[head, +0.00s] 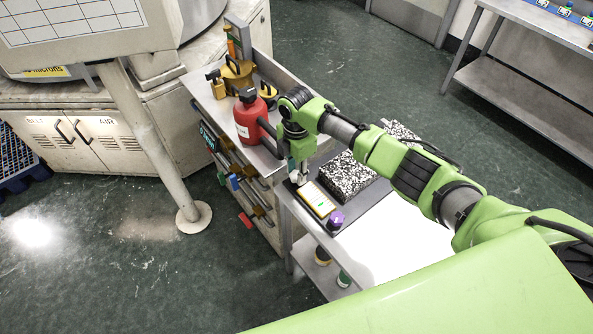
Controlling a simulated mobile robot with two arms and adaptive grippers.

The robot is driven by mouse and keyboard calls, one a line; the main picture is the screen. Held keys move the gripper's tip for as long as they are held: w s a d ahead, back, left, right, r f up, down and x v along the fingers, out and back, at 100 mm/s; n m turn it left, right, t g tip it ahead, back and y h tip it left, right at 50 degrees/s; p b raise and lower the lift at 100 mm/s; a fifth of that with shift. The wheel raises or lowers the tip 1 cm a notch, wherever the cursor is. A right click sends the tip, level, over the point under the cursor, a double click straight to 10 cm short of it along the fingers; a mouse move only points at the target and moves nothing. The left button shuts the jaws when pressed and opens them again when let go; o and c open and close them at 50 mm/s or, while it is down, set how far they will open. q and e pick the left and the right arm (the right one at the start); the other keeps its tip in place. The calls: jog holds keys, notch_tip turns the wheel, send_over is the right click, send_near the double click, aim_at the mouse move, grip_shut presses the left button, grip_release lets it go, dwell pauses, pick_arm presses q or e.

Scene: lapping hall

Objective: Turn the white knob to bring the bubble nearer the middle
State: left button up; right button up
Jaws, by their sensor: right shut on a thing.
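My right gripper (298,174) reaches down from the green arm at the near end of the bench and is shut on the white knob, which its fingers mostly hide. The knob is at the far left corner of a dark plate (330,227). A yellow-framed level with a pale face (318,199) lies on this plate beside the gripper. The bubble is too small to make out. A purple knob (336,219) stands at the plate's near end. My left gripper is out of view.
A black-and-white speckled block (348,176) stands close to the right of the level. A red bottle (251,120) and yellow-brown pieces (236,75) stand on the cabinet top behind. A bright white surface (385,243) lies right of the plate.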

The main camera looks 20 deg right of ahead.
aim_at(296, 174)
jog(key=shift+n, duration=2)
jog(key=o, duration=1.1)
notch_tip(296, 174, up, 12)
